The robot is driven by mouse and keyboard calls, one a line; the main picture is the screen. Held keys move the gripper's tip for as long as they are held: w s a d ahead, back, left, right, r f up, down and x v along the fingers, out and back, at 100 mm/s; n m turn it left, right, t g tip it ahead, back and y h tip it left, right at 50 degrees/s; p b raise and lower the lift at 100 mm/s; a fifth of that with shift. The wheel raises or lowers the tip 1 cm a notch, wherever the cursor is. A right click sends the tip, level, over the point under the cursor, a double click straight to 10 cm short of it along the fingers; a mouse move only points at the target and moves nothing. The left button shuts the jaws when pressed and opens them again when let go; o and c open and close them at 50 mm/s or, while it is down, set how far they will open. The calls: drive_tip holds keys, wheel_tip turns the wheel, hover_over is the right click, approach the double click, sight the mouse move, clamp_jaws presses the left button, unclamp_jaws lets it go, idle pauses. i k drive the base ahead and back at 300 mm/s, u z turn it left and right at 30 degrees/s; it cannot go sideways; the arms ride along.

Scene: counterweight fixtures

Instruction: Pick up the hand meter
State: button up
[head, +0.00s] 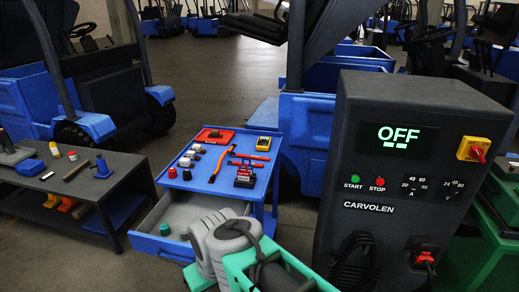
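A small yellow device with a dark face, which looks like the hand meter (263,143), lies at the back right of the blue cart's top (207,209). Nothing is on it and it looks free on its visible sides. Grey rounded parts that look like links of my arm show at the bottom middle, in front of the cart. My gripper's fingers cannot be made out in this view.
The cart top also holds a red case (214,135), orange-handled tools (221,164), several small jars and a red-and-black block (245,176). Its drawer (174,245) stands open. A dark CARVOLEN charger (408,150) stands close on the right; a dark bench (110,160) is left.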

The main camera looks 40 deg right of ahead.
sight(264, 143)
drive_tip(key=z, duration=2.15)
drive_tip(key=i, duration=1.2)
drive_tip(key=u, duration=2.7)
drive_tip(key=i, duration=0.5)
drive_tip(key=z, duration=0.05)
